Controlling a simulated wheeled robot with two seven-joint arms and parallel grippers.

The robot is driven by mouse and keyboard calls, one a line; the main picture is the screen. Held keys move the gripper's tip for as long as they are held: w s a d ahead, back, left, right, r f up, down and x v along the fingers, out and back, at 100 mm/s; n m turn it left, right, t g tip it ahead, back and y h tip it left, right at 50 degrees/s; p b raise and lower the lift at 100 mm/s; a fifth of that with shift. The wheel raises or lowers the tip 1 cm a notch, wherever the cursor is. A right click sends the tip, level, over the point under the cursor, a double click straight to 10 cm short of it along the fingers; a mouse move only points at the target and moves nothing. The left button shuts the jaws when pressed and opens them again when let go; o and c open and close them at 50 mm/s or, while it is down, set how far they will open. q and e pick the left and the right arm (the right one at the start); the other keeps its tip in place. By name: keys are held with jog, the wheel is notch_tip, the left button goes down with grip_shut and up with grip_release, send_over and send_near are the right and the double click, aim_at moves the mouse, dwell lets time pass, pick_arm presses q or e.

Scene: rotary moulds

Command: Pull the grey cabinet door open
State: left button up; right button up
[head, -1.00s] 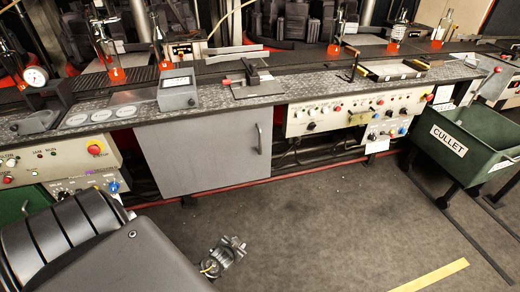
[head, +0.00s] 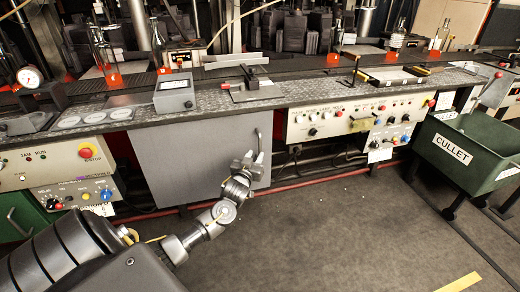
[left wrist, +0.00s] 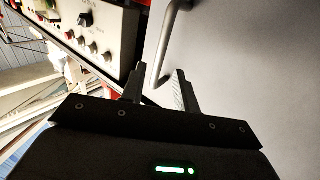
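The grey cabinet door (head: 190,165) is shut under the bench in the head view and fills the right of the left wrist view (left wrist: 260,70). Its bar handle (head: 260,141) is upright near the door's right edge; it also shows in the left wrist view (left wrist: 167,45). My left gripper (head: 249,158) is in front of the door at the handle's lower part. In the left wrist view the fingers (left wrist: 159,76) are apart, with the handle's lower end appearing between or just beyond their tips. I cannot tell whether they touch it. My right gripper is not in view.
A control panel (head: 345,122) with knobs is right of the door, another (head: 60,165) left of it. A green cullet cart (head: 460,150) stands at the right. Glass bottles (head: 104,50) and a grey box (head: 175,95) are on the bench. The floor (head: 330,235) before the door is clear.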

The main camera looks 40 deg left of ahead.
aim_at(260, 148)
pick_arm(q)
jog(key=x, duration=0.6)
jog(key=shift+w+b, duration=0.25)
jog(key=shift+b, duration=0.1)
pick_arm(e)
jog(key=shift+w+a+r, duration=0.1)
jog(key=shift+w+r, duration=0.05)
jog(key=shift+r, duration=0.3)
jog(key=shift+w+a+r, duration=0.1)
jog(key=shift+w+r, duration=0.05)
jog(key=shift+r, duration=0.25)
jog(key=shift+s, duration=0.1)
pick_arm(q)
jog(key=shift+c, duration=0.9)
grip_shut()
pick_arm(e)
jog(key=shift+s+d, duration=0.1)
